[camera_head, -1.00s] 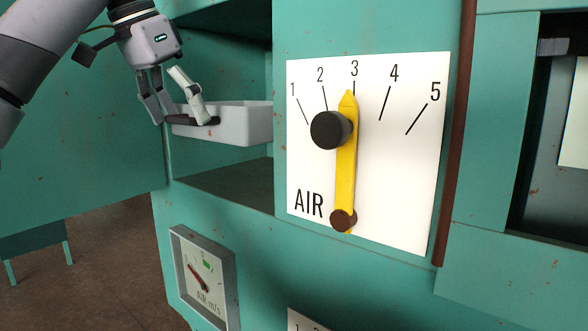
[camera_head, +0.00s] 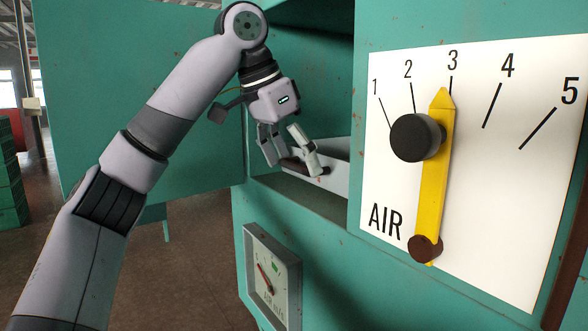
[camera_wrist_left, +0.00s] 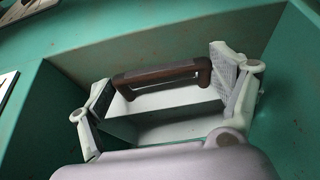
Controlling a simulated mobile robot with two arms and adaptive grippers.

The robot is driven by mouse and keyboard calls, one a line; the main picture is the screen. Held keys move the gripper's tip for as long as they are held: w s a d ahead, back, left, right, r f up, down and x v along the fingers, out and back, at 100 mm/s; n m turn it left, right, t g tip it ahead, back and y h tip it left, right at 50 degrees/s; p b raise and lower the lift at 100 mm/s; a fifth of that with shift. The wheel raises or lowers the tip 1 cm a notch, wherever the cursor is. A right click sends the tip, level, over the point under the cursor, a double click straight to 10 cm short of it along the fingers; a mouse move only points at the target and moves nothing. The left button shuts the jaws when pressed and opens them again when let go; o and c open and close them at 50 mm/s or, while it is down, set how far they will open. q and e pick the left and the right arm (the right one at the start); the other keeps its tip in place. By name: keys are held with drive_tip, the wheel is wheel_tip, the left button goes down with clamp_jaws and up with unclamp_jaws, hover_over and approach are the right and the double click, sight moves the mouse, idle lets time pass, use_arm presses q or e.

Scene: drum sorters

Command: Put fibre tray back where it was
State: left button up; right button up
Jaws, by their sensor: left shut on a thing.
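The fibre tray (camera_head: 338,174) is a pale grey box in an open compartment of the green machine, low near its floor. I cannot tell whether its underside touches the floor. My left gripper (camera_head: 296,169) is at the tray's front, shut on the tray at its dark brown handle. In the left wrist view the fingers (camera_wrist_left: 165,92) stand at the two ends of the handle (camera_wrist_left: 160,75), with the pale tray wall (camera_wrist_left: 165,101) below it. The tray's far part is hidden behind the compartment's edge. My right gripper is not in view.
A green door (camera_head: 130,110) stands open left of the compartment. The AIR scale panel (camera_head: 500,170), with a yellow pointer (camera_head: 432,190) and black knob (camera_head: 416,138), is right of it. A gauge box (camera_head: 270,275) juts out below. Floor is bare at lower left.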

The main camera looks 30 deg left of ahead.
use_arm(q)
drive_tip(key=shift+s+a+f, duration=0.1)
drive_tip(key=shift+f, duration=0.3)
drive_tip(key=shift+s+a+f, duration=0.15)
drive_tip(key=shift+f, duration=0.05)
drive_tip(key=shift+s+a+f, duration=0.1)
drive_tip(key=o, duration=1.2)
drive_tip(key=shift+o, duration=1.4)
drive_tip(key=shift+d, duration=0.2)
drive_tip(key=shift+a, duration=0.1)
drive_tip(key=v, duration=1.2)
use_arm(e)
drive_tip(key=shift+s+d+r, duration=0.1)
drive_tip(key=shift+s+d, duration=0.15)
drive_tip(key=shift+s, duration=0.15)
